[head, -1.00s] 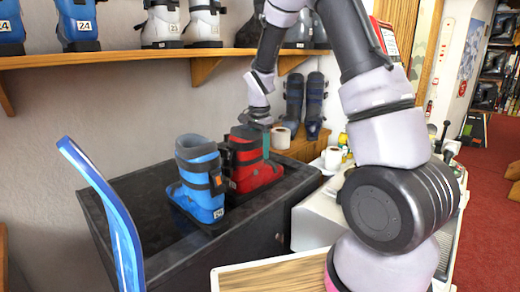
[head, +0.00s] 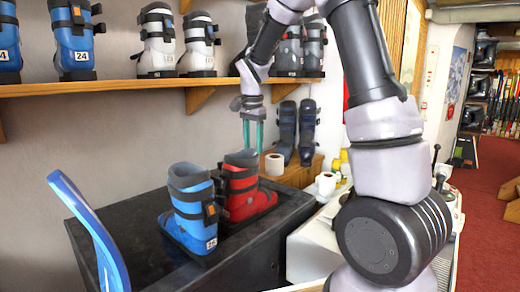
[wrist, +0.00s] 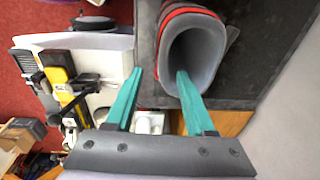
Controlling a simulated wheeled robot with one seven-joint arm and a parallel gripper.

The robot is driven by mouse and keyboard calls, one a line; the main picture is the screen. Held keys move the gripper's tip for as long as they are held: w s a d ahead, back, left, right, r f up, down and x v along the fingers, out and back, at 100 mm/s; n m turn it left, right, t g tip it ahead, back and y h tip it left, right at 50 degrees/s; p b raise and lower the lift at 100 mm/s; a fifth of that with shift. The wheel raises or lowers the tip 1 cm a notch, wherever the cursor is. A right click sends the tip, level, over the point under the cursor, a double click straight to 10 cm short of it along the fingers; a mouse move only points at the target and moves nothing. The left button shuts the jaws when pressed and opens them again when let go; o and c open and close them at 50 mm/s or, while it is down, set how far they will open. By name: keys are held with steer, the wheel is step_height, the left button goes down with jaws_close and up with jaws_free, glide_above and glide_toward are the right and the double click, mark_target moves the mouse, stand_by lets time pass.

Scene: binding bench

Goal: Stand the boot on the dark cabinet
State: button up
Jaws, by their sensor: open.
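A red boot (head: 245,198) with dark straps stands upright on the dark cabinet (head: 122,228), beside a blue boot (head: 192,212) with a number tag. My gripper (head: 253,148) is above the red boot's cuff, with its teal fingers apart and nothing between them. In the wrist view the red boot's open top (wrist: 200,55) shows, with one finger of my gripper (wrist: 160,72) overlapping it in the picture and the other to its left. The red boot's lower part is partly hidden by the blue boot in the head view.
A wooden shelf (head: 150,85) with several blue, white and grey boots runs along the wall above. A blue curved handle (head: 92,225) rises at the left. Dark boots (head: 297,130) and paper rolls (head: 275,164) are behind the cabinet. Its left top is clear.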

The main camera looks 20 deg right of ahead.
steer(key=s+d+r+n+t, duration=0.2)
steer(key=s+r, duration=0.2)
steer(key=s, duration=0.4)
steer(key=s+d+r+n+t+y, duration=0.1)
steer(key=s+r+n+t, duration=0.1)
steer(key=s+r, duration=0.3)
steer(key=s+d+r+n+t+y, duration=0.1)
steer(key=s+d+r+n+t, duration=0.1)
steer(key=s, duration=1)
step_height(320, 180, up, 2)
steer(key=shift+s+d+r+n, duration=0.15)
steer(key=shift+s+d+n, duration=0.15)
steer(key=shift+n, duration=0.2)
steer(key=shift+w, duration=0.1)
